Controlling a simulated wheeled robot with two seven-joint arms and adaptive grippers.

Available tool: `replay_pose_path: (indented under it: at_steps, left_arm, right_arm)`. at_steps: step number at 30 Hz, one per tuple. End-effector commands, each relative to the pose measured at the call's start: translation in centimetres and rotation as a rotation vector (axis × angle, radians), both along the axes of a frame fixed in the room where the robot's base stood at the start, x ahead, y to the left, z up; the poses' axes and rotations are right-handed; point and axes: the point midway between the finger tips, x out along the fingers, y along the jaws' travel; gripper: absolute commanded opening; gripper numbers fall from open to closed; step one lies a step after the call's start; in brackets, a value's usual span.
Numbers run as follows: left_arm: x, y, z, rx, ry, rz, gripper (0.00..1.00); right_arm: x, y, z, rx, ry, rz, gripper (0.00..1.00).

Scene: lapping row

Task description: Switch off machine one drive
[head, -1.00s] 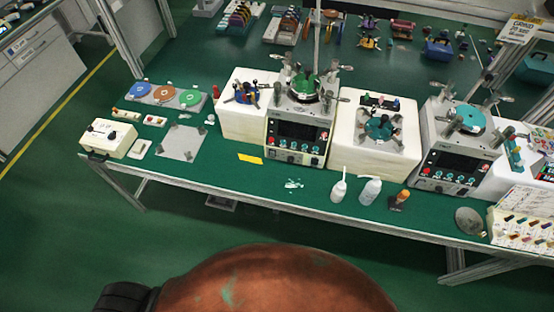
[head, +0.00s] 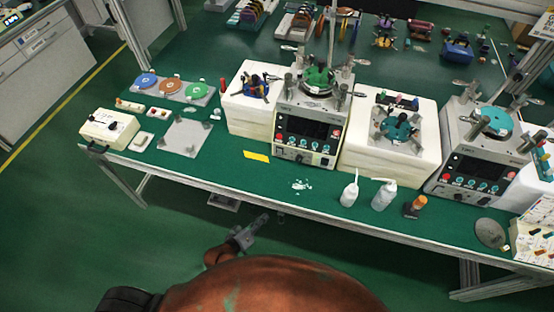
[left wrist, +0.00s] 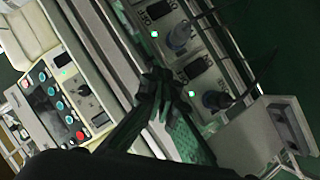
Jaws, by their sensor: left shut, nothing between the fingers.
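My left gripper (head: 262,220) is in front of the bench's front edge, below the level of its top, shut and empty. In the left wrist view its dark fingertips (left wrist: 163,88) are together, beside a panel with two rotary knobs. One knob (left wrist: 180,36) is higher in the picture, the other knob (left wrist: 217,99) lower; each has a lit green lamp beside it. I cannot read which machine each belongs to, and contact with the panel is not clear. The left lapping machine (head: 310,130) stands on the bench; its button panel (left wrist: 58,105) also shows in the wrist view.
A second lapping machine (head: 480,165) stands at right. A grey box (head: 222,201) hangs under the bench. The floor in front is clear.

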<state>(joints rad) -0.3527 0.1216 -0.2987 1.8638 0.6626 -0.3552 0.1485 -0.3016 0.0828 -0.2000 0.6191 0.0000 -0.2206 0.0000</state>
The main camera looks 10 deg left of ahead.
Motion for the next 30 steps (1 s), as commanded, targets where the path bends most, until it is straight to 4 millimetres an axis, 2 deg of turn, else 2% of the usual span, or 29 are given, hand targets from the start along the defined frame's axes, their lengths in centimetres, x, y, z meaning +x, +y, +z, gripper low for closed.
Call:
replay_pose_path:
  at_steps: [3, 11, 16, 21, 30]
  left_arm:
    - [1.0, -1.4, 4.2, -0.075, -0.062, -0.007, 0.0]
    - [1.8, -3.9, 12.5, -0.217, -0.171, -0.036, 0.0]
    - [3.5, -4.1, 13.6, -0.365, -0.215, 0.044, 0.0]
    - [5.2, -3.6, 14.4, -0.526, -0.256, 0.154, 0.0]
    - [7.3, -1.1, 13.5, -0.785, -0.291, 0.391, 0.0]
  right_arm:
    - [-0.2, 0.0, -0.7, 0.0, 0.003, 0.0, 0.0]
    - [-0.3, 0.1, -1.7, 0.001, 0.006, 0.0, 0.0]
    - [-0.2, 0.3, -1.6, 0.004, 0.003, -0.001, 0.0]
    - [-0.1, 0.6, -1.6, 0.006, 0.003, -0.002, 0.0]
    - [-0.1, 0.6, -1.6, 0.006, 0.003, -0.002, 0.0]
